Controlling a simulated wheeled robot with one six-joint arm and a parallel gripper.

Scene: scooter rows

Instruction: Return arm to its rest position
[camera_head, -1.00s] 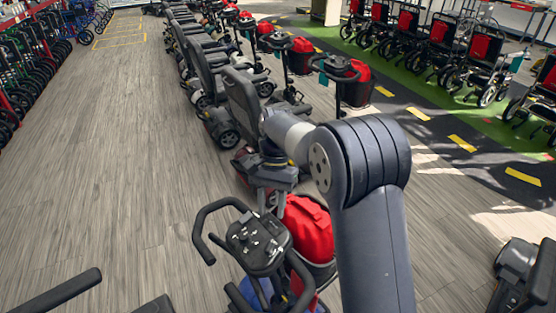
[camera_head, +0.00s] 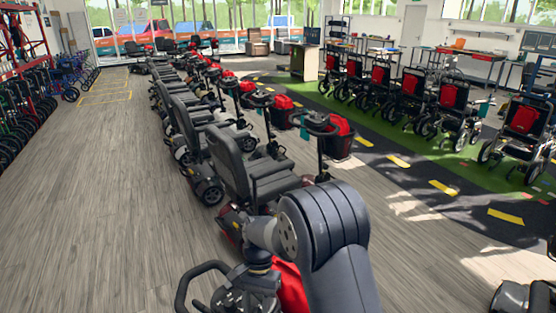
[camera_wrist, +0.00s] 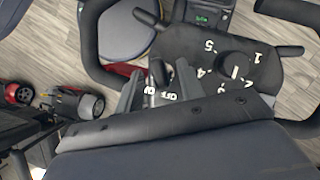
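My arm rises from the bottom of the head view and bends over the nearest scooter. My gripper (camera_head: 258,268) is mostly hidden there behind the arm. In the wrist view, the two grey fingers of my gripper (camera_wrist: 160,68) stand apart, with nothing visibly held. They are over the scooter's control panel (camera_wrist: 252,78), beside ON and OFF lettering. The panel has a black dial (camera_wrist: 237,66) with numbers around it and a small green display (camera_wrist: 201,20). I cannot tell whether the fingers touch the panel. In the head view the control panel (camera_head: 240,300) is cut off at the bottom.
A row of scooters (camera_head: 225,160) runs away ahead. Wheelchairs with red bags (camera_head: 448,107) line the right beyond the dark lane (camera_head: 425,185). Walkers (camera_head: 25,105) stand at the left. The wooden floor (camera_head: 100,190) between is clear.

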